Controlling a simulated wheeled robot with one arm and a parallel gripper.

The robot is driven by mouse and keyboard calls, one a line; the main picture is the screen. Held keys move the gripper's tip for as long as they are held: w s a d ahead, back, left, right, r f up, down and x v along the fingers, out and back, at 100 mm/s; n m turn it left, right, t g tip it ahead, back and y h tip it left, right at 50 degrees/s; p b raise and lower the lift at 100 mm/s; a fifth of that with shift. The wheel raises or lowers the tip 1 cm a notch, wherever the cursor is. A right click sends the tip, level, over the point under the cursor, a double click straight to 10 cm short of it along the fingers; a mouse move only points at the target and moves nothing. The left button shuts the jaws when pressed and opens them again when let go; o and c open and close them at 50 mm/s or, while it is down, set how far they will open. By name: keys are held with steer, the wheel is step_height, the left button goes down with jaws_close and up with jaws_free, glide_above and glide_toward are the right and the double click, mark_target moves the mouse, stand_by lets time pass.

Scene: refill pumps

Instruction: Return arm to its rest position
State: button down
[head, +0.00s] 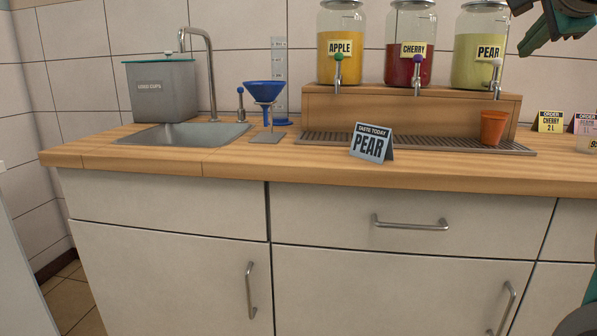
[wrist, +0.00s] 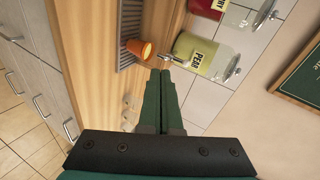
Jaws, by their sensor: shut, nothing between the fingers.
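My gripper (wrist: 161,74) is shut and empty in the wrist view, its two green fingers pressed together and pointing toward the dispensers. Part of my dark green arm shows at the top right of the head view, high in front of the wall; the fingertips cannot be made out there. An orange cup (head: 493,128) stands upright on the drip grate under the pear dispenser's tap. It also shows in the wrist view (wrist: 136,48), apart from the fingers. The pear dispenser (head: 474,65) holds pale green liquid.
Apple (head: 338,68) and cherry (head: 409,67) dispensers stand beside it on a wooden riser (head: 380,104). A "Taste today: pear" sign (head: 371,143) stands in front. A blue funnel (head: 265,92), sink (head: 180,135) and grey bin (head: 160,90) are left. Order cards (head: 549,122) stand right.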

steer(key=s+a+f+n+g+y, duration=0.1)
steer(key=a+f+n+g+y, duration=0.15)
steer(key=a+f+n, duration=0.65)
steer(key=s+a+f+n+g+y, duration=0.2)
steer(key=a+f+n+g, duration=0.15)
steer(key=a+f, duration=1.1)
steer(key=s+a+f+n+g, duration=0.2)
steer(key=s+f+n+g, duration=0.1)
steer(key=s+f, duration=1)
steer(key=s+a+f+n+g, duration=0.1)
steer(key=s+f+n+g, duration=0.3)
steer(key=s+f, duration=0.9)
step_height(320, 180, down, 5)
steer(key=shift+s+a+r+g, duration=0.1)
steer(key=shift+s+a+g, duration=0.25)
steer(key=shift+g, duration=0.15)
steer(key=shift+n, duration=0.25)
